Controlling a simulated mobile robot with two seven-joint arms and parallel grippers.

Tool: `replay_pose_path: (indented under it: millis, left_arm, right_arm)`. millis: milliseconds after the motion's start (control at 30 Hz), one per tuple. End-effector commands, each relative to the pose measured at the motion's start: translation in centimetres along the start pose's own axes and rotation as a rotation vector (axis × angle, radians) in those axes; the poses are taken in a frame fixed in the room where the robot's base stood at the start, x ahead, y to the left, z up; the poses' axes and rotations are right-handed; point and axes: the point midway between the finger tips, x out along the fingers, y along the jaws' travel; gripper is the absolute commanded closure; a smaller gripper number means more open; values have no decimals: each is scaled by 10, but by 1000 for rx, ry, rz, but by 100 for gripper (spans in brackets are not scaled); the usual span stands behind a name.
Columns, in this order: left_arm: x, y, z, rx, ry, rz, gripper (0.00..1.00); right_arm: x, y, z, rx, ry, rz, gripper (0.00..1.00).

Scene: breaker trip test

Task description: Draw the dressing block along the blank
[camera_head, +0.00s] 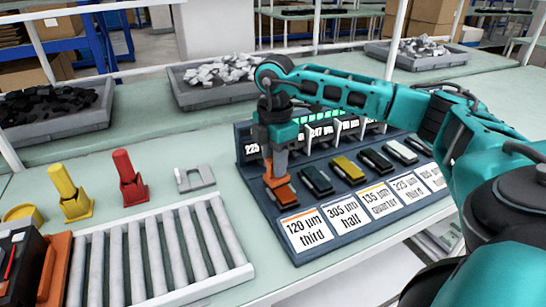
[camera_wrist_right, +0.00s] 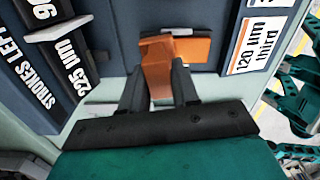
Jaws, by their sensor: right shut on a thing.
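My right gripper (camera_head: 277,172) points down at the left end of a dark rack (camera_head: 262,205). It is shut on an orange dressing block (camera_head: 281,191), above the card "120 µm third" (camera_head: 304,233). In the right wrist view the gripper (camera_wrist_right: 158,88) has its dark fingers on either side of an upright orange part of the block (camera_wrist_right: 196,50). Whether the block touches the rack is hard to tell. Several other dark-bodied blocks, one with a yellow top (camera_head: 347,168), lie in a row to the right. I cannot make out which thing is the blank. My left gripper is not in view.
A grey roller bed (camera_head: 160,255) fills the front left. A yellow piece (camera_head: 70,192), a red piece (camera_head: 129,180) and a grey notched bracket (camera_head: 195,178) stand behind it. Grey trays (camera_head: 212,97) line the back. A label panel (camera_wrist_right: 62,60) rises beside the gripper.

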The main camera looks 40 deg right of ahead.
Motion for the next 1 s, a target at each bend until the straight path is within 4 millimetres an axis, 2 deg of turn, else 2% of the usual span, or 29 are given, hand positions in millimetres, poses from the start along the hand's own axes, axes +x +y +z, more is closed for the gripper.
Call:
replay_pose_path:
  millis: [1000]
  left_arm:
    - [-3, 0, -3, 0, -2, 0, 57]
  right_arm:
    - [0, -37, -5, 1, 0, -4, 100]
